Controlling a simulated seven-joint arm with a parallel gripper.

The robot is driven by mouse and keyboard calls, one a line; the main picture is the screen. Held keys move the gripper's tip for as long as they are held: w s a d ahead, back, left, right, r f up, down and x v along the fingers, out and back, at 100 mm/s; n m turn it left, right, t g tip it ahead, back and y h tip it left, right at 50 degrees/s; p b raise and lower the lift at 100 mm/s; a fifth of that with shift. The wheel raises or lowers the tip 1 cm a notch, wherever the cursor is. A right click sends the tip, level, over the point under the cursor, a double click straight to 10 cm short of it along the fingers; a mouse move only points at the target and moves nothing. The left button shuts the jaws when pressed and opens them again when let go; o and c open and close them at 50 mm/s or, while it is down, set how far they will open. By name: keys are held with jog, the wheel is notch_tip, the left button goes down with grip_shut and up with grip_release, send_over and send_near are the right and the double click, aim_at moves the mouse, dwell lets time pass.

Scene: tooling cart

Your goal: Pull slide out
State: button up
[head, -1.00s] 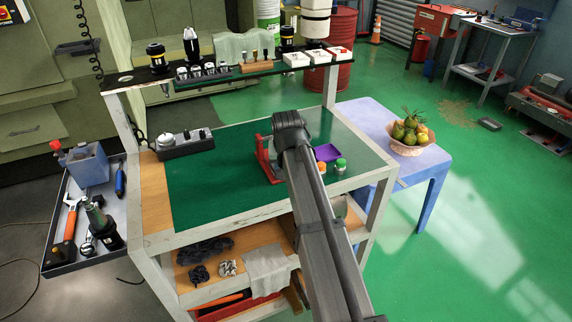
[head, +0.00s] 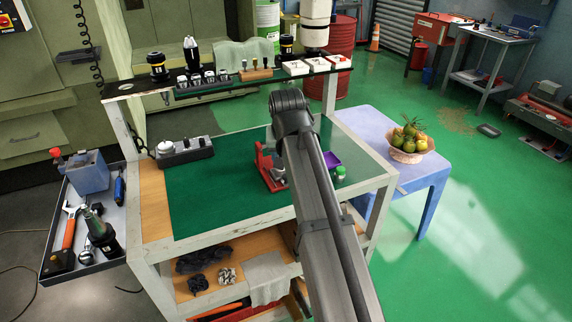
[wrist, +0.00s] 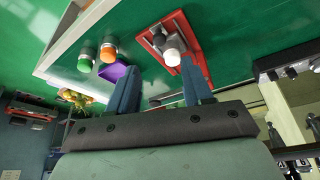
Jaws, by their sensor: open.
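A red fixture (head: 268,170) stands on the green mat of the cart's top, partly hidden behind my arm in the head view. In the wrist view the red fixture (wrist: 193,64) carries a white round knob (wrist: 172,56) and a dark knob (wrist: 159,41). I cannot tell for sure which part is the slide. My gripper (wrist: 160,66) is open, its two blue fingers apart with nothing between them. In the wrist view the right finger overlaps the near end of the red fixture; contact cannot be told. The head view hides the fingers behind my arm.
Beside the fixture are a purple tray (wrist: 113,76), an orange-lidded jar (wrist: 108,53) and a green-lidded jar (wrist: 84,63). A grey block with knobs (head: 184,152) sits at the mat's left. A shelf with tool holders (head: 215,82) spans the back. The mat's front left is clear.

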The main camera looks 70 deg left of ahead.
jog(key=shift+v, duration=2)
